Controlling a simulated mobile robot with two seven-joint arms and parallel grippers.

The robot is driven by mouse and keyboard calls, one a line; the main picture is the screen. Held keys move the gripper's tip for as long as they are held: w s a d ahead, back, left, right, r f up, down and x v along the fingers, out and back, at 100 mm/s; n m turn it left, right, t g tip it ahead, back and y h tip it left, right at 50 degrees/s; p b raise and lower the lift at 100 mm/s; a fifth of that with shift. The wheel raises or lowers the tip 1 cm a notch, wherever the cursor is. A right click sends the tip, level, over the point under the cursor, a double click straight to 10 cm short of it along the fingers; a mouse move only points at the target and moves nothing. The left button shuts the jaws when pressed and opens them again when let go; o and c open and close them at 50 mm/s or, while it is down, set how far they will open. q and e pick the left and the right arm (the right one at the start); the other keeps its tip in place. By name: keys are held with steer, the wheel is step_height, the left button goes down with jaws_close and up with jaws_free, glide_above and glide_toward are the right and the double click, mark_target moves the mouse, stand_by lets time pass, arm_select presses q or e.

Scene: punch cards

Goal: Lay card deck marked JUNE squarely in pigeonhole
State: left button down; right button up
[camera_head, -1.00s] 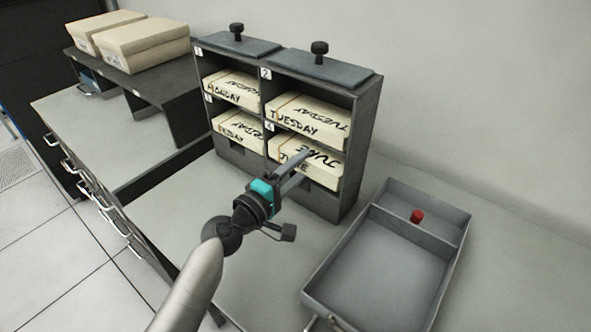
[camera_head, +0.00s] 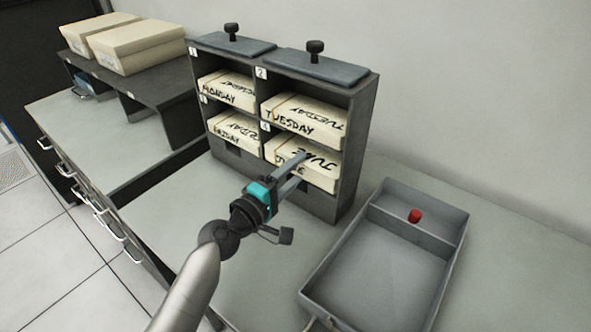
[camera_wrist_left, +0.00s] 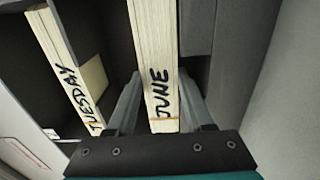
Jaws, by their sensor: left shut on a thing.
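The cream card deck marked JUNE (camera_head: 324,167) lies in the lower right pigeonhole, number 4, of the grey rack (camera_head: 348,150). My left gripper (camera_head: 298,168) is shut on its front end, one finger on each side. The JUNE deck also shows between the fingers in the left wrist view (camera_wrist_left: 153,45). Its front part seems to stand a little out of the opening. Its rear end is hidden, so I cannot tell whether it is fully square. The TUESDAY deck (camera_head: 303,122) lies in the pigeonhole above. My right gripper is not in view.
The MONDAY deck (camera_head: 228,90) and FRIDAY deck (camera_head: 233,129) lie in the left pigeonholes. A grey tray (camera_head: 450,262) with a red object (camera_head: 414,215) stands right of the rack. Cream boxes (camera_head: 140,45) sit on a shelf at the back left. Bare worktop lies in front.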

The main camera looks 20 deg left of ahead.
arm_select(q)
steer(key=shift+c, duration=2.2)
jaws_free()
steer(key=shift+r, duration=0.2)
steer(key=shift+o, duration=1.2)
steer(key=shift+f, duration=0.25)
steer(key=b+v, duration=0.4)
steer(key=v, duration=1.1)
steer(key=shift+s, duration=0.1)
